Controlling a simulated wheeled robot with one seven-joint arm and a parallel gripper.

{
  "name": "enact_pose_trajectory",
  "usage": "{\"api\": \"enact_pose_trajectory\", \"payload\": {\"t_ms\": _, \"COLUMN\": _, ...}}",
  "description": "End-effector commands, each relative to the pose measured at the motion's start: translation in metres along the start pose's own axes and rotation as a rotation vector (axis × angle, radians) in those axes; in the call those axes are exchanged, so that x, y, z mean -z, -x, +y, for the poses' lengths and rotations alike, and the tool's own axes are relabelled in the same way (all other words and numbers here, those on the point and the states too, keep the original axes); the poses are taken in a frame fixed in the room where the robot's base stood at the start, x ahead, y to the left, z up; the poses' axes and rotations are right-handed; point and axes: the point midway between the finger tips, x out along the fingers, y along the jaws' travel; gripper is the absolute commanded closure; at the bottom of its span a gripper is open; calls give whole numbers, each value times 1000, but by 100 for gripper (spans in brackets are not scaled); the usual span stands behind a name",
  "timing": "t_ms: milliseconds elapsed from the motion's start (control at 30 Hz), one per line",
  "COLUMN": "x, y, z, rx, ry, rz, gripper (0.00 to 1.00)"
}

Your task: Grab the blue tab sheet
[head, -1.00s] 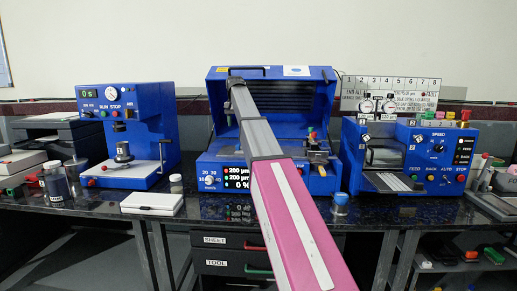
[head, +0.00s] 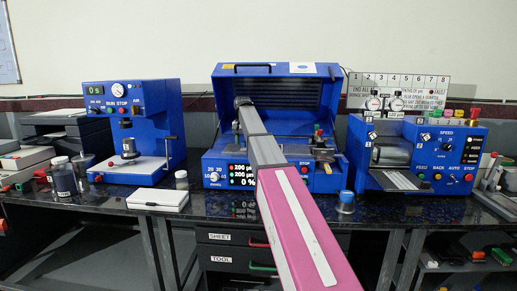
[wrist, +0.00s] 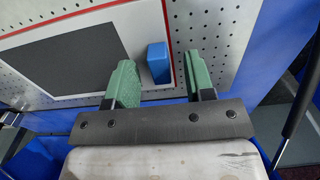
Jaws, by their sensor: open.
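The blue tab (wrist: 158,63) stands up from the right part of a sheet with a dark grey coated area (wrist: 68,60), a white margin and a red edge line. The sheet lies on a perforated metal plate (wrist: 215,35). My gripper (wrist: 158,75) is open, with one green finger on each side of the tab; the left finger is nearer to it. I cannot tell how far the fingertips are above the plate. In the head view, my arm reaches into the blue coating machine (head: 215,160) under its raised lid, and the gripper and sheet are hidden.
The raised lid (head: 290,95) stands behind my arm. A blue press (head: 105,130) is at left and a blue roller machine (head: 430,155) at right. A white box (head: 157,198) and a blue-based jar (head: 346,202) sit on the dark bench (head: 100,208).

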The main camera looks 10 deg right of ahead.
Motion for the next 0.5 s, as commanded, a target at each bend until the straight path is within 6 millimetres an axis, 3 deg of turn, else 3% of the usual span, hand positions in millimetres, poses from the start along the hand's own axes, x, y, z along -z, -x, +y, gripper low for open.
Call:
{"api": "enact_pose_trajectory", "payload": {"t_ms": 233, "x": 0, "y": -4, "z": 0, "rx": 0, "ry": 0, "rz": 1, "gripper": 51}}
{"api": "enact_pose_trajectory", "payload": {"t_ms": 267, "x": 0, "y": -4, "z": 0, "rx": 0, "ry": 0, "rz": 1, "gripper": 58}}
{"api": "enact_pose_trajectory", "payload": {"t_ms": 400, "x": 0, "y": -4, "z": 0, "rx": 0, "ry": 0, "rz": 1, "gripper": 100}}
{"api": "enact_pose_trajectory", "payload": {"t_ms": 500, "x": 0, "y": -4, "z": 0, "rx": 0, "ry": 0, "rz": 1, "gripper": 100}}
